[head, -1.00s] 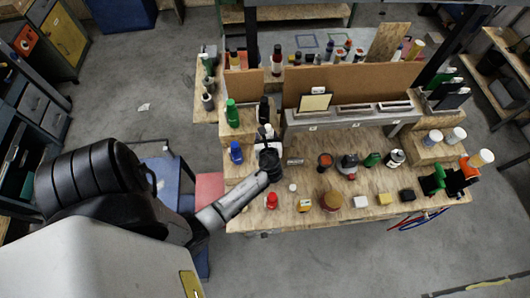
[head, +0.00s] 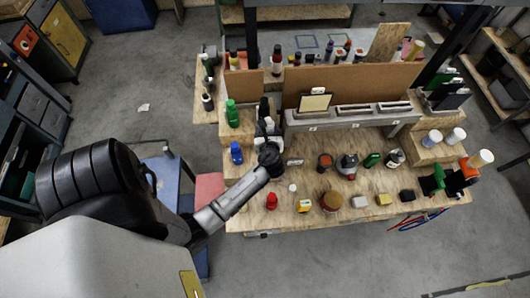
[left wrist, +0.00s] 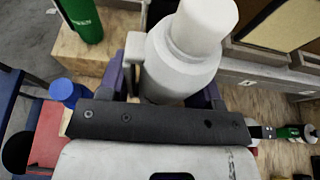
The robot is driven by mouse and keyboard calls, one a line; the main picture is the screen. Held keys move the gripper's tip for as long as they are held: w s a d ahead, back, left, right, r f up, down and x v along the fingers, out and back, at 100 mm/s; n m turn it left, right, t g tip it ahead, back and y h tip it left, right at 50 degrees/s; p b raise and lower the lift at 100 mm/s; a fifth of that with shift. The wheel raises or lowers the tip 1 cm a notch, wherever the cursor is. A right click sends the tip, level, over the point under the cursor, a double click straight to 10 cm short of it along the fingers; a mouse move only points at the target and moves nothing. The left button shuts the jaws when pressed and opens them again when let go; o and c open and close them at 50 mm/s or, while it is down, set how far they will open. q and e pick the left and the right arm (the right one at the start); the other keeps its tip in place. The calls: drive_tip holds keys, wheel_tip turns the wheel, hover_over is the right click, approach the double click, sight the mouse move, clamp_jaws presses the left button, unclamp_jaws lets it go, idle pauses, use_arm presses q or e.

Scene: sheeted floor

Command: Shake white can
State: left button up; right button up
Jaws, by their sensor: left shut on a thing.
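The white can (left wrist: 185,52) has a rounded shoulder and a narrower white top. It fills the upper middle of the left wrist view. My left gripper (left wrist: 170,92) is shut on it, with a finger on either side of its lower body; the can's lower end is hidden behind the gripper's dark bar. In the head view my left gripper (head: 268,142) is over the left part of the workbench, and only a little of the white can (head: 268,126) shows beyond it. Whether the can touches the bench cannot be told. My right gripper is not in view.
The wooden workbench (head: 275,217) holds a green bottle (head: 232,114) and a blue-capped item (head: 236,153) left of the gripper. A red item (head: 271,201) is near the front edge. Several jars and cans stand to the right. A brown board (head: 345,84) rises behind.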

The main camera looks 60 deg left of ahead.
sight(267, 130)
use_arm(q)
wheel_tip(267, 130, up, 3)
drive_tip(key=shift+w+a+r, duration=0.1)
drive_tip(key=shift+r, duration=0.1)
wheel_tip(267, 130, down, 7)
drive_tip(key=shift+f, duration=0.2)
drive_tip(key=shift+r, duration=0.15)
